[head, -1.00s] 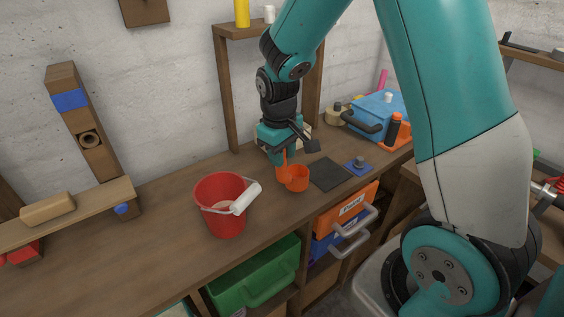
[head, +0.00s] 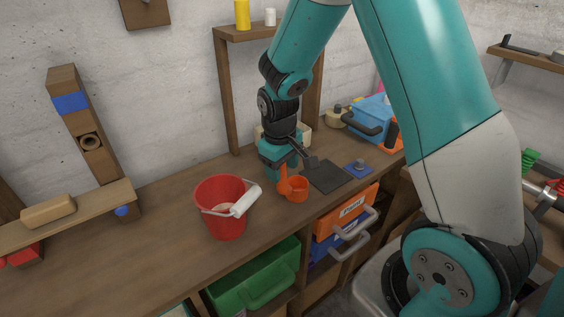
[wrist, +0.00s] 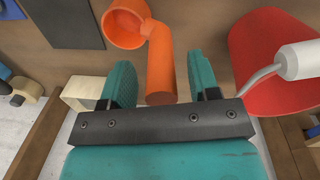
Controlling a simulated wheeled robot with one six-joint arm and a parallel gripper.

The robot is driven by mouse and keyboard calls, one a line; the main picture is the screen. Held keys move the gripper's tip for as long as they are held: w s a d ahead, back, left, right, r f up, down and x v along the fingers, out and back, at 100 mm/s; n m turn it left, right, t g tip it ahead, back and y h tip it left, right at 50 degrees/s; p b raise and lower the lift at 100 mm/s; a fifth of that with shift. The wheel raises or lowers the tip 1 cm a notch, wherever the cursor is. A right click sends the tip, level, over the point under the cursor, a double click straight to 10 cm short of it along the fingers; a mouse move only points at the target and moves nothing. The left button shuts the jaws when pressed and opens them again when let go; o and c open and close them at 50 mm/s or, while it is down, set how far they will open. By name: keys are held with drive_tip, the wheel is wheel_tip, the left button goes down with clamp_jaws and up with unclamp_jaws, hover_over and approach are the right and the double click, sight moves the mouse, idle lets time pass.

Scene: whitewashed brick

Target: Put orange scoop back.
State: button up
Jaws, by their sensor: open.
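The orange scoop (head: 298,189) is on the wooden bench, to the right of the red bucket, with its round cup towards the dark mat. Its handle also shows in the wrist view (wrist: 160,62), with the cup at the upper left. My gripper (head: 281,172) is low over the bench at the scoop's handle. In the wrist view my gripper (wrist: 162,82) is open, one teal finger on each side of the handle, with a visible gap on both sides. In the head view the gripper hides part of the handle's surroundings.
The red bucket (head: 222,222) with a white handle grip stands close left of the scoop. A dark mat (head: 328,176) and a blue block (head: 359,169) lie to the right. A blue toolbox (head: 372,117) stands behind. The bench left of the bucket is mostly clear.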

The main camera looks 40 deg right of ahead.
drive_tip(key=r, duration=0.8)
drive_tip(key=a+r+b, duration=0.1)
drive_tip(key=r, duration=0.3)
drive_tip(key=shift+s, duration=0.2)
drive_tip(key=s+a+r+n+y, duration=0.2)
drive_tip(key=s+a, duration=0.6)
drive_tip(key=s, duration=0.2)
drive_tip(key=s+a+r+n+y, duration=0.2)
drive_tip(key=s+a+r+y, duration=0.1)
drive_tip(key=s+a, duration=0.5)
drive_tip(key=s, duration=0.3)
